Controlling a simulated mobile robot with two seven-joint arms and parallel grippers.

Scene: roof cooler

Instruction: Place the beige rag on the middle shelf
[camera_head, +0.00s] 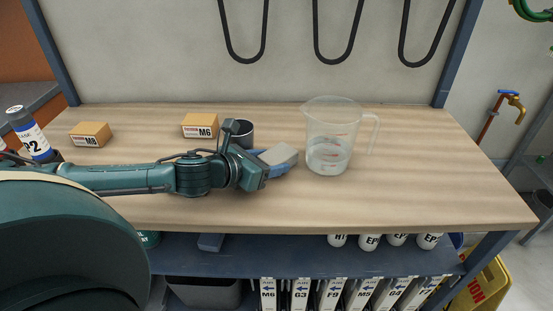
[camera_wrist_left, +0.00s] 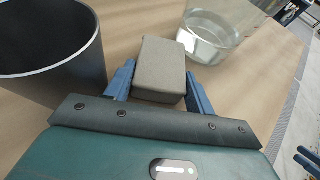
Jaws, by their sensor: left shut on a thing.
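The beige rag (camera_head: 279,154) is a small folded block at the end of my left arm, above or at the wooden worktop. My left gripper (camera_head: 272,164) is shut on it. In the left wrist view the rag (camera_wrist_left: 160,68) sits between the two blue fingers (camera_wrist_left: 158,88). The blue-grey shelf (camera_head: 290,262) under the worktop appears to be the middle shelf.
A clear jug (camera_head: 330,135) holding liquid stands just right of the rag. A dark cup (camera_head: 242,134) stands behind my left gripper. Boxes (camera_head: 200,126) sit at the back. The worktop's front right is clear.

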